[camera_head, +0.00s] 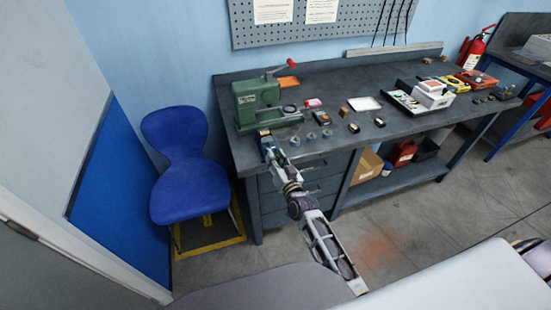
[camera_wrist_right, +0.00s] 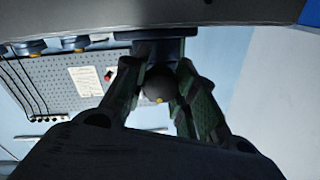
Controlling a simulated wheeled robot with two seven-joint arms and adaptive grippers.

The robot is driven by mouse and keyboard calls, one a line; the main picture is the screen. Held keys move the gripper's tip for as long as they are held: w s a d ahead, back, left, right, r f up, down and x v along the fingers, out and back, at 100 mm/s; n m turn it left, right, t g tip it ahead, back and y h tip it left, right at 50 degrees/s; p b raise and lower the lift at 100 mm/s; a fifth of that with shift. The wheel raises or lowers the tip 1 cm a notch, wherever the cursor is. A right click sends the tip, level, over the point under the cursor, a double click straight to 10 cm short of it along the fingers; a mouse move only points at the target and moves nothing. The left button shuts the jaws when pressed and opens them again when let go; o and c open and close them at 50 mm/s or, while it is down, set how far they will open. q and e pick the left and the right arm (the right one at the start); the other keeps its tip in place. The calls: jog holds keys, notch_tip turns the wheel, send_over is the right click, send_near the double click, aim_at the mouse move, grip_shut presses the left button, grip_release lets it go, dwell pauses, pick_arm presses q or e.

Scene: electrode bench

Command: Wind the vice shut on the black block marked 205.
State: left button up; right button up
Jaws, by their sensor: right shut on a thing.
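My right gripper (camera_head: 265,137) is at the bench's front left edge, just in front of a green machine (camera_head: 257,98) with a red-tipped lever. In the right wrist view its two fingers stand on either side of a dark round knob (camera_wrist_right: 158,84) with a small yellow spot, and it is shut on this knob. A blue-grey part (camera_wrist_right: 160,35) shows just behind the knob. I cannot clearly make out the vice in the head view; the arm and gripper cover that spot. No marking 205 is readable on any block. My left gripper is not in view.
Several small blue-topped pieces (camera_head: 311,136) stand right of the gripper at the bench's front edge. Small dark blocks (camera_head: 354,127) and a white tray (camera_head: 364,104) lie further right. A blue chair (camera_head: 188,180) stands left of the bench (camera_head: 400,130). A pegboard (camera_head: 350,18) hangs behind.

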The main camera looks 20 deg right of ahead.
jog(key=m, duration=0.3)
jog(key=shift+m, duration=0.3)
jog(key=m, duration=0.4)
jog(key=shift+m, duration=0.4)
jog(key=m+h, duration=0.1)
jog(key=m, duration=0.3)
jog(key=shift+m+t, duration=0.3)
jog(key=shift+m, duration=0.1)
jog(key=m+b, duration=0.1)
jog(key=m, duration=0.4)
jog(key=shift+m+h, duration=0.3)
jog(key=shift+m, duration=0.1)
jog(key=o, duration=1.1)
jog(key=shift+c, duration=0.2)
jog(key=s, duration=1.2)
jog(key=shift+f, duration=0.45)
